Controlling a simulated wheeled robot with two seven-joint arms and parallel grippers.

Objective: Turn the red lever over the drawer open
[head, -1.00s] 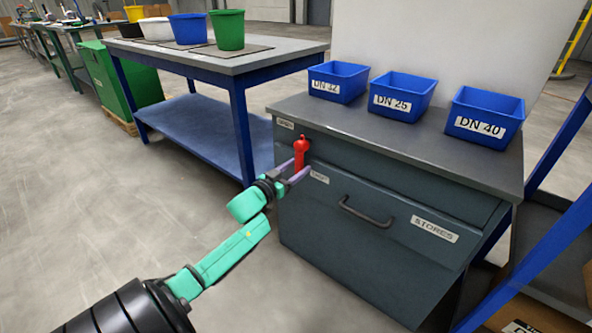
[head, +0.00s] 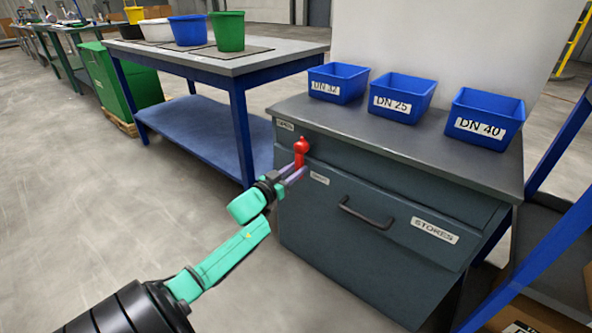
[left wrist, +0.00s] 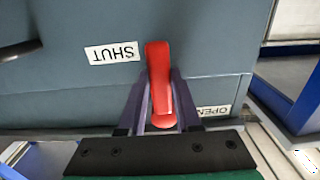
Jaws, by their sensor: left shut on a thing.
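The red lever (head: 301,150) is on the front of the grey cabinet, above the drawer (head: 340,225) and near its left edge. My left gripper (head: 297,172) is shut on the lever, with one purple finger on each side of it. In the left wrist view the red lever (left wrist: 158,80) lies between the fingers (left wrist: 160,105). There the SHUT label (left wrist: 112,53) is to its left and the OPEN label (left wrist: 213,111), partly hidden by a finger, is to its right. The drawer has a dark handle and a STORES label and looks closed. My right gripper is out of view.
Blue bins labelled DN 32 (head: 338,82), DN 25 (head: 402,95) and DN 40 (head: 485,118) stand on the cabinet top. A blue-framed table (head: 265,62) with several buckets stands behind to the left. The floor left of the cabinet is clear.

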